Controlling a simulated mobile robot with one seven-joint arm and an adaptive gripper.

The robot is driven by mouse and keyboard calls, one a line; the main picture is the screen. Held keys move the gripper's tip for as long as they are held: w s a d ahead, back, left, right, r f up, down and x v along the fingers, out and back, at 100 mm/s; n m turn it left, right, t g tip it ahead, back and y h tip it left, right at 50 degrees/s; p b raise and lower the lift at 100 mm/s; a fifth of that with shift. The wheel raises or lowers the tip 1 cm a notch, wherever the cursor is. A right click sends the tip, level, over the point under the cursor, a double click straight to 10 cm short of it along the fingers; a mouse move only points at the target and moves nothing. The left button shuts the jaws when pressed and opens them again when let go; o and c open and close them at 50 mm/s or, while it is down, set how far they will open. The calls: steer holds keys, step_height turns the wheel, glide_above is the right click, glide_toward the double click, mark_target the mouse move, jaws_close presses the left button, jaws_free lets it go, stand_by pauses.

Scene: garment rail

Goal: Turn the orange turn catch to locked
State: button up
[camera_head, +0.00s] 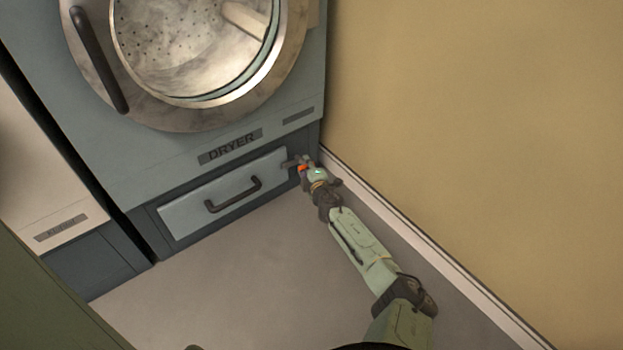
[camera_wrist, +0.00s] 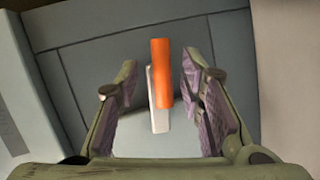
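The orange turn catch (camera_wrist: 162,72) shows between my gripper's fingers in the wrist view, upright in the picture, with a pale plate (camera_wrist: 154,115) behind its lower part. In the head view a bit of the orange catch (camera_head: 303,168) shows beside the right end of the dryer's lower drawer. My gripper (camera_wrist: 155,90) is open, with one finger on each side of the catch and a gap visible on both sides. The gripper also shows in the head view (camera_head: 300,164), low by the dryer's right corner, and covers part of the catch.
The drawer front (camera_head: 195,212) with a dark handle (camera_head: 233,194) is left of my gripper. The dryer's round door (camera_head: 185,110) is above. The tan wall (camera_head: 480,130) and its skirting (camera_head: 430,253) run close along the right of my arm. The floor (camera_head: 240,280) in front is clear.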

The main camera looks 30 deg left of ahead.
steer(key=v, duration=1)
steer(key=shift+s, duration=0.45)
